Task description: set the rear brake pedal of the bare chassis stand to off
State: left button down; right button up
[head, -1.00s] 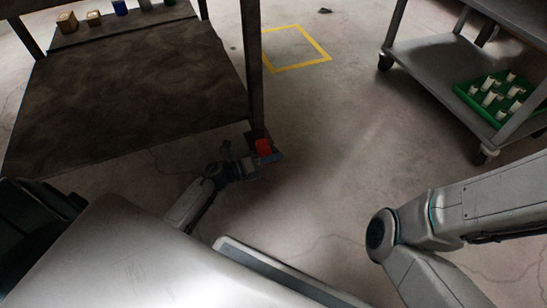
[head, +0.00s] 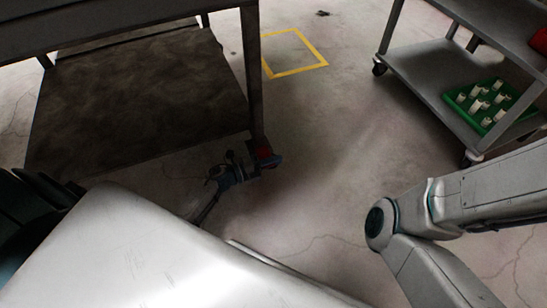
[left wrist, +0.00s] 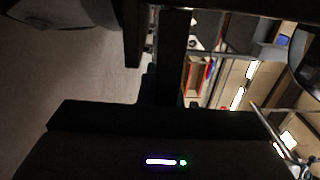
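A dark metal stand fills the upper left of the head view, with a near leg (head: 253,85) reaching the floor. A small red part (head: 264,153), which looks like the brake pedal, shows at the foot of that leg. My left gripper (head: 268,162) is down at this foot, close against the red part and partly covering it. Whether it touches is unclear, and its fingers are too small and dark to tell open from shut. The left wrist view is mostly dark bars, with no pedal I can make out. My right arm shows at the right; its gripper is out of view.
A grey wheeled cart (head: 425,75) stands at the upper right, with a green tray (head: 460,103) of white pieces on its lower shelf. A yellow floor square (head: 298,72) lies behind the leg. The floor (head: 340,150) between stand and cart is clear.

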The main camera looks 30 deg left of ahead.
pick_arm(q)
jog(key=shift+s, duration=0.1)
dwell(0.4)
jog(key=c, duration=1.9)
grip_release()
jog(key=shift+a+r, duration=0.1)
jog(key=shift+s+a+p, duration=0.25)
jog(key=shift+s+p, duration=0.05)
jog(key=shift+p, duration=0.05)
jog(key=p+v, duration=0.2)
jog(key=v, duration=0.8)
jog(key=shift+p, duration=0.35)
